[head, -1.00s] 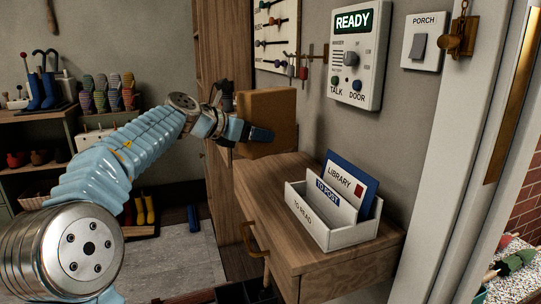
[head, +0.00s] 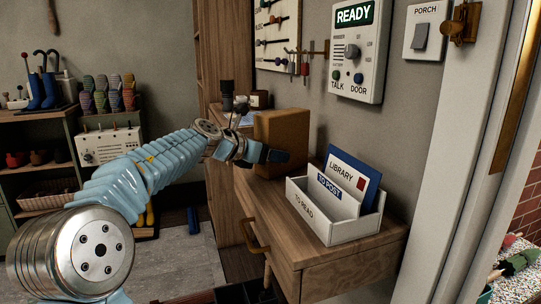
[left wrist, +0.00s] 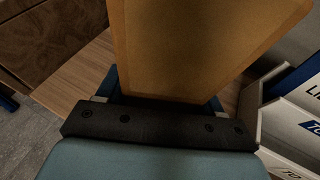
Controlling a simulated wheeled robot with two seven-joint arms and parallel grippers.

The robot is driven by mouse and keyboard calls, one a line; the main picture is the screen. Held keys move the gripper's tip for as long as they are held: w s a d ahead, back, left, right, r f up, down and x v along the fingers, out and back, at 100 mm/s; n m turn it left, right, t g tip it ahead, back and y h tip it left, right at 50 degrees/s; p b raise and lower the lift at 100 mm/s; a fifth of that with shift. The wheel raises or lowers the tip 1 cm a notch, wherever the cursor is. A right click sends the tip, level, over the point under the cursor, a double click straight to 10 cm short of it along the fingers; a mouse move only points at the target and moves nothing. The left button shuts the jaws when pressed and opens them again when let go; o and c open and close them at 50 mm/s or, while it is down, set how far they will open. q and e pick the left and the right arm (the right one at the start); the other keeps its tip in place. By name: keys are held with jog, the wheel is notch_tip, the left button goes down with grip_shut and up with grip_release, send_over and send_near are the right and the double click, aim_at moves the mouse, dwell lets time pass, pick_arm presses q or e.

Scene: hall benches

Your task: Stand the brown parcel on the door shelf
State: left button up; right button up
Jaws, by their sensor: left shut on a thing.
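The brown parcel (head: 283,140) is upright at the back of the wooden door shelf (head: 325,258), left of the letter rack. My left gripper (head: 268,155) is shut on the parcel, reaching in from the left at its lower part. In the left wrist view the parcel (left wrist: 195,45) rises between the fingers, which are mostly hidden behind the dark gripper body. The parcel's base looks at or very near the shelf top; I cannot tell whether it touches. My right gripper is not in view.
A white letter rack (head: 325,225) with cards stands on the shelf close to the parcel's right. The intercom panel (head: 357,55) hangs on the wall above.

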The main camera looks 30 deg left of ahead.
pick_arm(q)
jog(key=o, duration=1.6)
jog(key=shift+f, duration=0.1)
jog(key=shift+c, duration=0.2)
jog(key=shift+s+a+r, duration=0.1)
jog(key=shift+s+r, duration=0.1)
jog(key=v, duration=1.1)
jog(key=shift+s, duration=0.25)
jog(key=shift+a+r, duration=0.1)
